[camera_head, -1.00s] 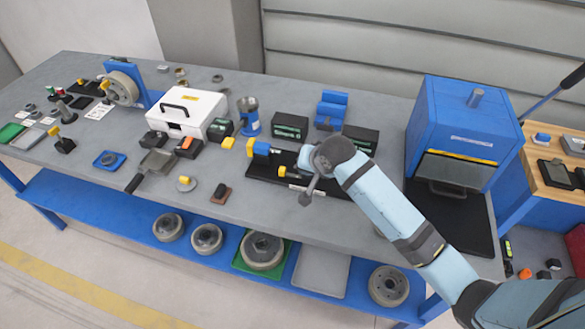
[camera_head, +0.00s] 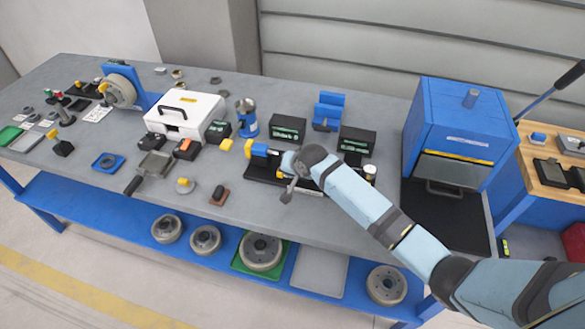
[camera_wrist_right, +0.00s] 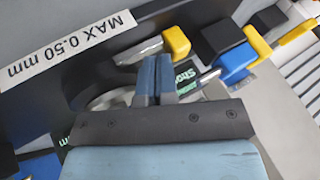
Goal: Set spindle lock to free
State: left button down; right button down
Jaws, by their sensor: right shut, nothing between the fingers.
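A black fixture (camera_head: 262,176) with a blue block and yellow knob (camera_head: 257,148) stands mid-bench. In the right wrist view it is a dark plate with a "MAX 0.50 mm" label (camera_wrist_right: 67,47). A metal lever with a yellow end (camera_wrist_right: 176,42) lies just beyond my fingertips. A blue part with a yellow handle (camera_wrist_right: 240,60) is to the right. No readable marking shows which part is the spindle lock. My right gripper (camera_wrist_right: 156,60) is shut and empty, close to the yellow-ended lever; contact cannot be told. In the head view my arm hides part of the fixture.
Black boxes (camera_head: 288,130) and a blue stand (camera_head: 328,110) are behind the fixture. A blue cabinet (camera_head: 455,120) stands to the right. A white case (camera_head: 186,113) and small tools lie to the left. The front bench strip (camera_head: 235,225) is mostly clear.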

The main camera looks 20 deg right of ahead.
jog(key=shift+w+a+r, duration=0.1)
jog(key=shift+w+a, duration=0.2)
jog(key=shift+a, duration=0.15)
jog(key=shift+w+a+p, duration=0.3)
jog(key=shift+w+a, duration=0.15)
jog(key=shift+a, duration=0.3)
jog(key=shift+r, duration=0.15)
